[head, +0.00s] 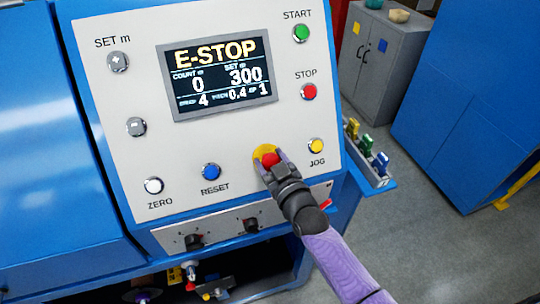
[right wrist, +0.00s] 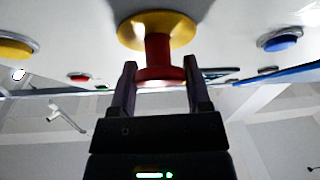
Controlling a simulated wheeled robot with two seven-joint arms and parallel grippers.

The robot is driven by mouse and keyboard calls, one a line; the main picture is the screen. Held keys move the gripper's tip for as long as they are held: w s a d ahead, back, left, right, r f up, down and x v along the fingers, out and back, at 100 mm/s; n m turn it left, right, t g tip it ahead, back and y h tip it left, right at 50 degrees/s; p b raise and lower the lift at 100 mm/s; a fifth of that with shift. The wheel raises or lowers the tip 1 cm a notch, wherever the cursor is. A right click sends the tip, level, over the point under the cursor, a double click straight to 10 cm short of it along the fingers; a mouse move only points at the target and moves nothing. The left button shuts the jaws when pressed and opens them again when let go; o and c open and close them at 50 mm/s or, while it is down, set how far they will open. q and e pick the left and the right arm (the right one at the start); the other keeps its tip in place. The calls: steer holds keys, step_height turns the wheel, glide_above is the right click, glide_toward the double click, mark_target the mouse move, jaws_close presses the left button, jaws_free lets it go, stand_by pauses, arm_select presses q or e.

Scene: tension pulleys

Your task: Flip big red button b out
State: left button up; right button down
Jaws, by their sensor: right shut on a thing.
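The big red button (head: 270,159) sits on a round yellow base on the white control panel (head: 130,85), at its lower right. My right gripper (head: 272,163) is at the button with its fingers on either side of it. In the right wrist view the red button (right wrist: 158,60) sticks out from the yellow disc (right wrist: 158,28), and its wider head lies between the two fingertips (right wrist: 160,80). The right gripper is shut on the button's head. The panel's screen (head: 218,78) reads "E-STOP". My left gripper is not in view.
A yellow JOG button (head: 316,146), a blue RESET button (head: 211,171) and a red STOP button (head: 308,92) are near the gripper. Black knobs (head: 250,225) are below. A tray (head: 376,172) with coloured items juts out at the right.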

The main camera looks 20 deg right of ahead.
jaws_free()
steer(key=shift+s, duration=0.1)
steer(key=s, duration=0.3)
steer(key=s+d, duration=0.1)
steer(key=s, duration=0.5)
steer(key=shift+s+d+p, duration=0.3)
steer(key=shift+s+p, duration=0.1)
